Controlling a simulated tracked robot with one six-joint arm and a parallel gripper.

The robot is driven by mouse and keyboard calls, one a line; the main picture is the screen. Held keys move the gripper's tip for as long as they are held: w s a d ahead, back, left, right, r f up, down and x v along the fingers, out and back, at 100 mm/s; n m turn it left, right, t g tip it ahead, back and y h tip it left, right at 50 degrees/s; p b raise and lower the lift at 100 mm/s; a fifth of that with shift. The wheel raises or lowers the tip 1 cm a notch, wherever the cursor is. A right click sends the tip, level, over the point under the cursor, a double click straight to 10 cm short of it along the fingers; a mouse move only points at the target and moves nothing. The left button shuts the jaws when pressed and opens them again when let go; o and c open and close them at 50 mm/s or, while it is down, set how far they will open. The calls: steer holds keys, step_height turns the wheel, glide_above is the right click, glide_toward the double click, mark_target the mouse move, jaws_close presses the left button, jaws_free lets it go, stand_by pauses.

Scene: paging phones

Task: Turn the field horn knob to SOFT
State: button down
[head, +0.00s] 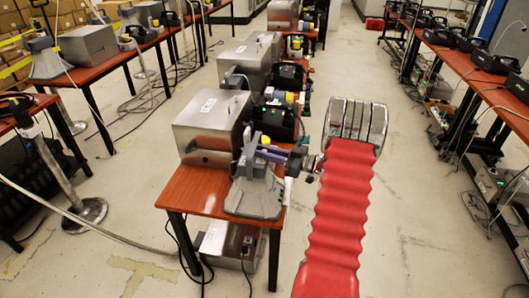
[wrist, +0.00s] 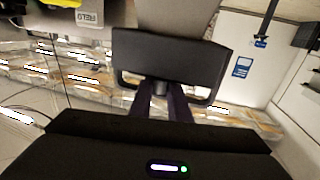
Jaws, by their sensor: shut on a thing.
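The field horn (head: 256,190) is a grey flared horn at the front right corner of the near red-brown table. In the wrist view its grey bell (wrist: 180,14) is at the top, with a black rear housing and bracket (wrist: 172,55) below it. The small dark knob (wrist: 160,87) shows at the housing's lower middle. My gripper (wrist: 161,96) reaches it with two dark purple fingers, one on each side, and is shut on it. In the head view my gripper (head: 268,152) comes from the right behind the horn; the knob is hidden there. The SOFT marking and knob pointer are not readable.
A metal box (head: 212,122) stands on the near table (head: 185,190) just left of the horn; its FIELD label (wrist: 88,18) shows in the wrist view. Black equipment (head: 280,118) stands behind. Cables hang below the table. The aisle floor (head: 410,190) at right is clear.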

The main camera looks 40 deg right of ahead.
steer(key=n+g+y, duration=0.1)
steer(key=n+y, duration=0.1)
steer(key=n+g+y, duration=0.2)
steer(key=y, duration=0.1)
steer(key=shift+d+g, duration=0.1)
steer(key=shift+g, duration=0.2)
steer(key=shift+n+g+y, duration=1.1)
steer(key=shift+n+g, duration=0.1)
steer(key=shift+g, duration=0.2)
steer(key=shift+n+g+y, duration=0.3)
steer(key=shift+g+y, duration=0.1)
steer(key=shift+g, duration=0.1)
steer(key=c, duration=1.7)
jaws_free()
steer(key=shift+o, duration=0.2)
